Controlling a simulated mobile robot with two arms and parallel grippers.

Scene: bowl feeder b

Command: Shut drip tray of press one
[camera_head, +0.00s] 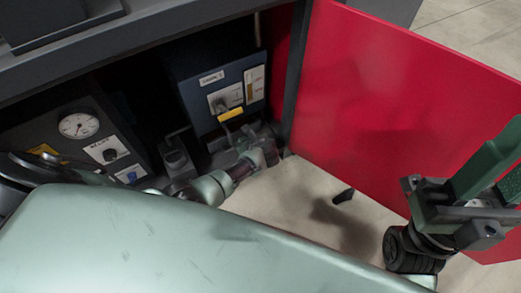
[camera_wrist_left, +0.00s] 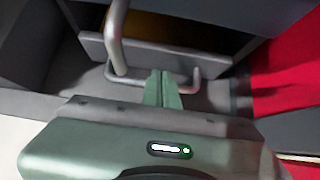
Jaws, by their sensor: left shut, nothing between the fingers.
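My left gripper (camera_head: 266,140) is inside the open machine bay, below the blue box, small and partly hidden among dark parts. In the left wrist view its pale green fingers (camera_wrist_left: 163,76) are shut and empty. They point at a low grey bar handle (camera_wrist_left: 193,82), seeming close to it; I cannot tell whether they touch. A grey drawer-like front (camera_wrist_left: 150,52) lies just beyond, and I cannot tell for sure which part is the drip tray. My right gripper (camera_head: 488,180) is in front of the red door, its dark green fingers apart and cut by the picture edge.
The open red door (camera_head: 390,95) stands right of the bay. A blue box with switch and label (camera_head: 215,82) and a gauge box (camera_head: 80,125) are inside. A thick bent metal handle (camera_wrist_left: 116,40) rises left of my fingers.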

